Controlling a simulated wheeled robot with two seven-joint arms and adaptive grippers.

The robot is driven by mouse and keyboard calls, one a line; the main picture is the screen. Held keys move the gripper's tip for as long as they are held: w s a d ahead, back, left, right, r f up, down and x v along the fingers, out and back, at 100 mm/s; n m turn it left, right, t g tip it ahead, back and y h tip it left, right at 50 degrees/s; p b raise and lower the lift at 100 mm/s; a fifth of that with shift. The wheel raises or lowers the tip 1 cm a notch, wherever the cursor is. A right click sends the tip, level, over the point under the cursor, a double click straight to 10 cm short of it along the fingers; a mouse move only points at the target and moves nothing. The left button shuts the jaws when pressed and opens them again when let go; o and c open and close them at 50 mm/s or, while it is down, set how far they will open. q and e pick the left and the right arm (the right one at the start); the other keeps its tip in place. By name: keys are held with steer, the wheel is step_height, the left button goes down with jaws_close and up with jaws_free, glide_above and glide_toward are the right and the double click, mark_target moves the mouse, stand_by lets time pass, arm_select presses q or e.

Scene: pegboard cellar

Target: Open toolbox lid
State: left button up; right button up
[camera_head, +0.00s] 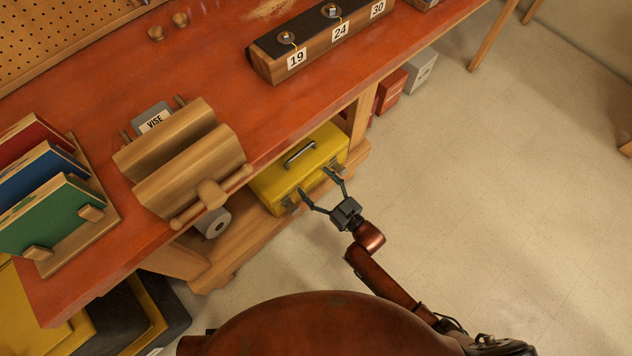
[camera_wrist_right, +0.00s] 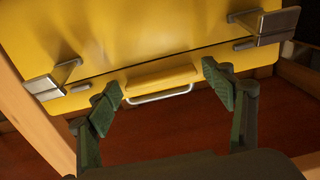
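A yellow toolbox (camera_head: 281,186) sits on the low shelf under the orange bench, with its lid closed and a metal handle (camera_head: 300,154) on top. In the right wrist view the toolbox front (camera_wrist_right: 140,40) shows a seam, two metal latches (camera_wrist_right: 55,80) (camera_wrist_right: 265,27) standing out from it, and a front handle (camera_wrist_right: 160,85). My right gripper (camera_head: 318,189) is open in front of the toolbox. In the right wrist view its fingers (camera_wrist_right: 162,97) are spread on either side of the front handle, and nothing is between them that it grips. My left gripper is not in view.
A wooden vise (camera_head: 190,165) overhangs the bench edge left of the toolbox. A bench leg (camera_head: 360,117) stands just right of the toolbox. Red and grey boxes (camera_head: 392,92) are under the bench further right. The floor (camera_head: 480,190) right of my arm is clear.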

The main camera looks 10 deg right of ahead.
steer(key=c, duration=1.4)
steer(key=shift+r, duration=0.1)
